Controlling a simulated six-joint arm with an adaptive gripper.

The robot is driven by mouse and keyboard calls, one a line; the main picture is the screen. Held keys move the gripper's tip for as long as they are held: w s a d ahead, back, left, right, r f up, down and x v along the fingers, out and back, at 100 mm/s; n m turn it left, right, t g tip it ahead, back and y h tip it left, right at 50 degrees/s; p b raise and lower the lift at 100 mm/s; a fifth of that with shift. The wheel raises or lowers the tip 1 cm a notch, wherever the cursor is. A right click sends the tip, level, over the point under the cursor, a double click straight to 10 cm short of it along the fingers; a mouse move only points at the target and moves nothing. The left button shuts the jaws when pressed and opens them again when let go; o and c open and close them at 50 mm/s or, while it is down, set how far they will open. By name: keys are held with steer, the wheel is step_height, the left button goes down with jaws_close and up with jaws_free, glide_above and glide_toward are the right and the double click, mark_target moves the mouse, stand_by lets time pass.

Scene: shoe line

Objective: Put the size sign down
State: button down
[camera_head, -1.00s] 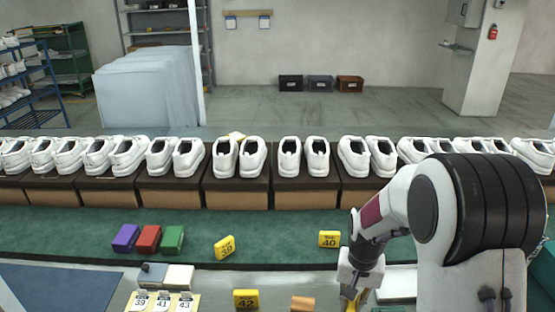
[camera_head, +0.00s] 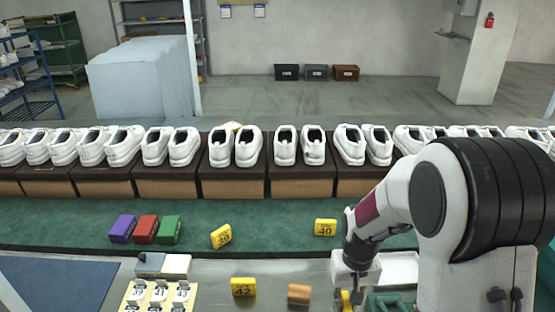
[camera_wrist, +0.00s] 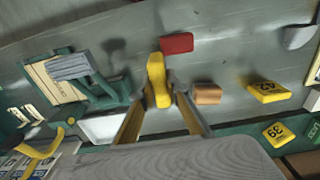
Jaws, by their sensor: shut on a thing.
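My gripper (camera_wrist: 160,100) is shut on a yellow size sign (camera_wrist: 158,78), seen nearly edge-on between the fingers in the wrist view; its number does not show. In the head view my gripper is low at the right, over the near grey bench, and only a bit of the held sign (camera_head: 345,297) shows below it. I cannot tell whether the sign touches the bench. Yellow sign 40 (camera_head: 325,227) and tilted sign 39 (camera_head: 221,236) are on the green strip. Sign 42 (camera_head: 243,287) is on the bench, left of my gripper.
A brown block (camera_head: 299,293) lies between sign 42 and my gripper. A red block (camera_wrist: 177,43) lies just beyond the held sign in the wrist view. Purple (camera_head: 122,229), red (camera_head: 145,229) and green (camera_head: 169,230) boxes sit at left. White shoes on boxes line the back.

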steer(key=shift+w+d+f, duration=0.1)
steer(key=shift+w, duration=0.5)
steer(key=w+r, duration=0.2)
steer(key=w, duration=0.3)
steer(key=shift+w+d+r, duration=0.3)
steer(key=shift+d+r, duration=0.05)
steer(key=shift+f, duration=0.1)
steer(key=shift+f, duration=3)
steer(key=shift+f, duration=0.15)
steer(key=shift+f, duration=1.75)
